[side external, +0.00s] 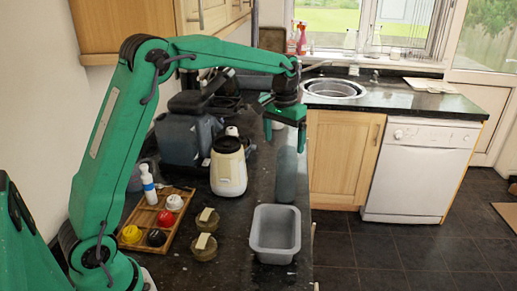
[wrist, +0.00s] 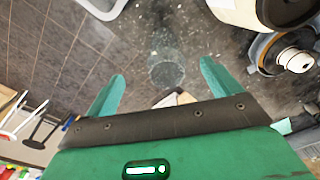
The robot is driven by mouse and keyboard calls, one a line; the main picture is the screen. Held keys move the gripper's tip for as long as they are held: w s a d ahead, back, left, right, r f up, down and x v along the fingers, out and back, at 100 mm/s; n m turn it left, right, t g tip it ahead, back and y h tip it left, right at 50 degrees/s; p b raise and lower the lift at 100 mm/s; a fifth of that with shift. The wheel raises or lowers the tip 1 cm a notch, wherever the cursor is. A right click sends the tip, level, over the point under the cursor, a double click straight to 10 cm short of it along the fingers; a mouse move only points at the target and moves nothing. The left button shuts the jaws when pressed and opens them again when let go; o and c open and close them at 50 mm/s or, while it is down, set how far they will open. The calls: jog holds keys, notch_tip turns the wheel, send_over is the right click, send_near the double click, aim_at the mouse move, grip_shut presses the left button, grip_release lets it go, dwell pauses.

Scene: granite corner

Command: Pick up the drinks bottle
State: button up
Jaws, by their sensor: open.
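A see-through, grey-green upright cylinder (side external: 287,178), which looks like the drinks bottle, stands on the dark granite worktop. In the wrist view a clear round shape (wrist: 167,72), seen from above, lies between my fingers. My gripper (side external: 286,143) is open and points down just above the cylinder in the side view. In the wrist view my gripper (wrist: 163,70) has its two green fingers spread wide, one on either side of the clear shape. Nothing is held. The cylinder's top is partly hidden behind my gripper in the side view.
A grey tub (side external: 275,234) stands in front of the cylinder. A cream jar (side external: 228,168) stands to its left. A wooden tray (side external: 180,218) with small items and two squat jars (side external: 204,247) are further left. The worktop edge is close on the right.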

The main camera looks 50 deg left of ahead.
aim_at(288, 151)
jog(key=shift+g, duration=0.3)
jog(key=w+f, duration=0.1)
jog(key=w+a+f, duration=0.1)
jog(key=f, duration=0.1)
jog(key=shift+w+f, duration=0.1)
jog(key=shift+w, duration=0.2)
jog(key=shift+s+f, duration=0.1)
jog(key=shift+f, duration=3.8)
jog(key=c, duration=1.1)
jog(key=shift+r, duration=0.15)
